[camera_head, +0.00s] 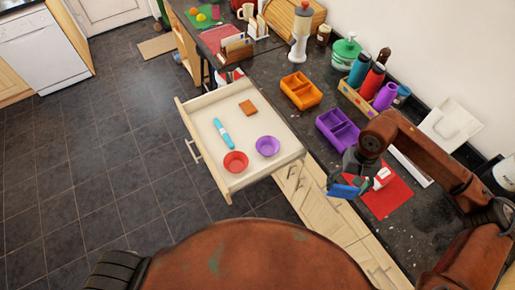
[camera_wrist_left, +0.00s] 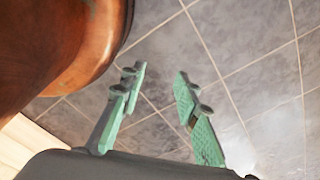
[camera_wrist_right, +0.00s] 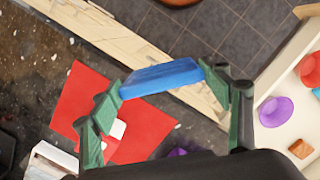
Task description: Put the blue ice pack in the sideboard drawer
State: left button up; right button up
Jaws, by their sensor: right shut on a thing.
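The blue ice pack (camera_head: 344,190) is a flat blue block. My right gripper (camera_head: 348,183) is shut on it and holds it near the counter's front edge, to the right of the drawer. In the right wrist view the ice pack (camera_wrist_right: 161,77) spans between the two green fingertips. The sideboard drawer (camera_head: 207,119) is pulled open. It holds a red bowl (camera_head: 235,162), a purple bowl (camera_head: 267,146), a light-blue long item (camera_head: 223,133) and an orange-brown square (camera_head: 248,107). My left gripper (camera_wrist_left: 160,95) is open and empty above the floor, in the left wrist view only.
A red mat (camera_head: 394,201) with a white-and-red item (camera_head: 382,177) lies on the counter by the right gripper. A purple divided tray (camera_head: 337,131) and an orange one (camera_head: 300,91) stand behind the drawer. The drawer's left-middle floor is bare.

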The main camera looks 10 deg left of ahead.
aim_at(242, 133)
jog(key=z, duration=0.05)
jog(key=k, duration=0.65)
jog(key=u, duration=1.2)
jog(key=i, duration=0.75)
jog(key=u, duration=0.7)
jog(key=i, duration=0.85)
jog(key=z, duration=0.9)
jog(key=i, duration=0.8)
jog(key=z, duration=0.95)
